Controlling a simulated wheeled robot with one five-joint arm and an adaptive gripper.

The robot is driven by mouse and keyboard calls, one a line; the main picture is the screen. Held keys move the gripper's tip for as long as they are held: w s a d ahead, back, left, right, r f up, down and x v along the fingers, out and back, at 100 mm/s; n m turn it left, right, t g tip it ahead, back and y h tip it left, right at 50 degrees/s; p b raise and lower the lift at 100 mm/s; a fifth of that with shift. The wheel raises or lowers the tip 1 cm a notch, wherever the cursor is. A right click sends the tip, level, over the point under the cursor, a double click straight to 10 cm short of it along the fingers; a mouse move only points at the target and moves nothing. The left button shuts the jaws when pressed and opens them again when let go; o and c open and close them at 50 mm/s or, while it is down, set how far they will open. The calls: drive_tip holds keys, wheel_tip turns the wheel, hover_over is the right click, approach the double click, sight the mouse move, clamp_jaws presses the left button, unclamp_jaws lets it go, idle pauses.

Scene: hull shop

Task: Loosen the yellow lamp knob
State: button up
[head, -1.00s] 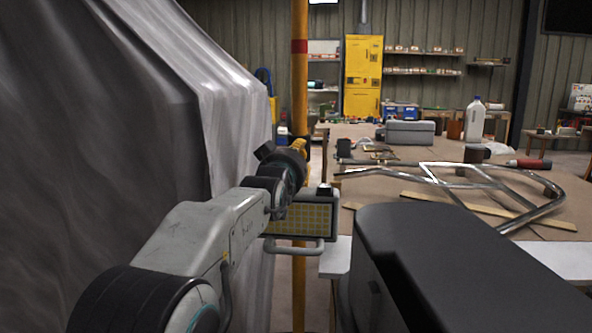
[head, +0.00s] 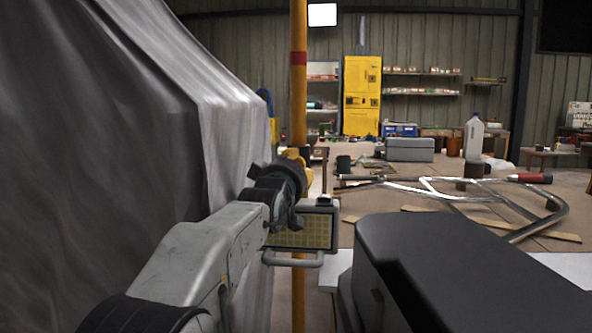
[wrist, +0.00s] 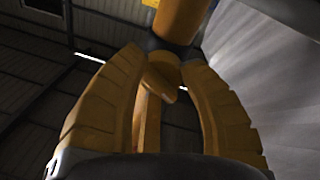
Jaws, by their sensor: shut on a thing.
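The work lamp (head: 303,232), a panel with a yellow grid face and a grey handle below, is at the yellow pole (head: 299,90) in the head view. My gripper (head: 296,155) is at the pole just above the lamp, mostly hidden by my dark wrist. In the wrist view my gripper (wrist: 163,62) has one finger on each side of the yellow knob (wrist: 160,82), shut on it. The knob sits below a dark collar (wrist: 172,48) on the pole. The contact at the fingertips is hard to make out.
A grey draped sheet (head: 110,130) hangs close on the left of my arm. A workbench (head: 400,215) with a bent metal tube frame (head: 450,190) and a white bottle (head: 473,137) stands on the right. A yellow cabinet (head: 361,95) is at the back.

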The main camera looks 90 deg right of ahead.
drive_tip(key=shift+w+r, duration=0.2)
drive_tip(key=o, duration=0.8)
drive_tip(key=shift+w, duration=0.15)
drive_tip(key=o, duration=0.4)
drive_tip(key=shift+f, duration=0.2)
drive_tip(key=v, duration=1.2)
